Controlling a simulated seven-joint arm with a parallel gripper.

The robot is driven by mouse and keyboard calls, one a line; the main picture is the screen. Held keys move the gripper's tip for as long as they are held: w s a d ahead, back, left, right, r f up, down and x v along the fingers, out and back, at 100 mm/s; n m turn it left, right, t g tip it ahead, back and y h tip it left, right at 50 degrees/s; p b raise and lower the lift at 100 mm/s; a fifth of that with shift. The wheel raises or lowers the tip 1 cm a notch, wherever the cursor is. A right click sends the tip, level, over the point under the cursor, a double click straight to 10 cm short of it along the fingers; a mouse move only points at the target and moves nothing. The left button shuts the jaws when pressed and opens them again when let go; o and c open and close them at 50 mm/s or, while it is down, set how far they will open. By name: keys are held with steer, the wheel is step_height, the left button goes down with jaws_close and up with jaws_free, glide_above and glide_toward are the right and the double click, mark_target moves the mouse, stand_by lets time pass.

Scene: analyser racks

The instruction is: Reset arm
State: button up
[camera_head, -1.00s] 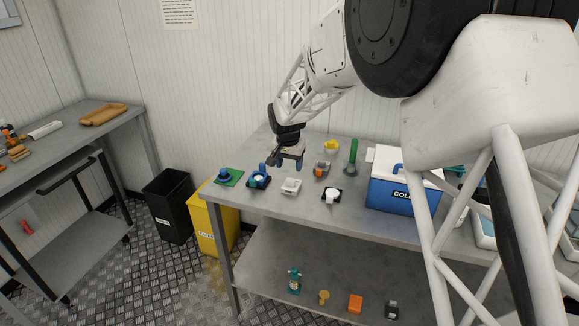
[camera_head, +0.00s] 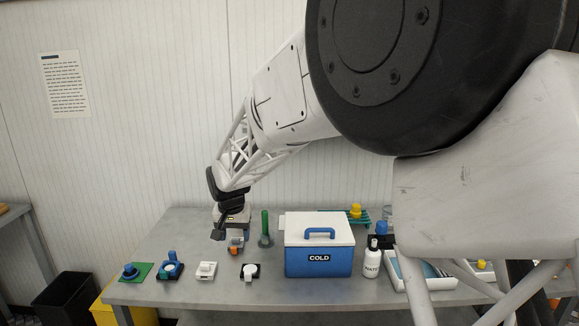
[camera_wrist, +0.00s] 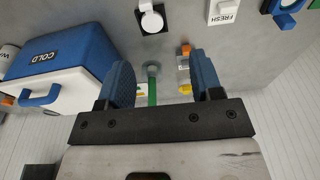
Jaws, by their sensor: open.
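My gripper (camera_head: 229,232) hangs from my white and black arm, over the back left part of the grey table (camera_head: 190,225). In the wrist view its two blue fingers (camera_wrist: 162,76) stand wide apart. I see nothing gripped between them. Beyond the gap, the table top, a green upright piece and small yellow and orange parts show. In the head view, a small orange part (camera_head: 236,249) is just below the gripper, and the green piece (camera_head: 265,230) stands to its right. Part of what lies behind the gripper is hidden.
A blue COLD box (camera_head: 318,263) with a white lid stands mid-table, with a white bottle (camera_head: 371,262) to its right. Along the front are a blue piece on a green base (camera_head: 130,270), a blue holder (camera_head: 170,269), a white block (camera_head: 206,270) and a white-topped black piece (camera_head: 249,272).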

steer(key=s+d+r, duration=0.5)
steer(key=s+d, duration=0.4)
steer(key=d, duration=0.2)
steer(key=s+d+r, duration=0.5)
steer(key=s+d, duration=0.3)
steer(key=d, duration=0.3)
steer(key=s+d+f, duration=0.1)
steer(key=s+d, duration=0.5)
steer(key=s, duration=0.5)
steer(key=s+d+f, duration=0.1)
steer(key=s+d, duration=0.5)
steer(key=s, duration=0.6)
steer(key=shift+d+f+t, duration=0.15)
steer(key=shift+f+t, duration=0.25)
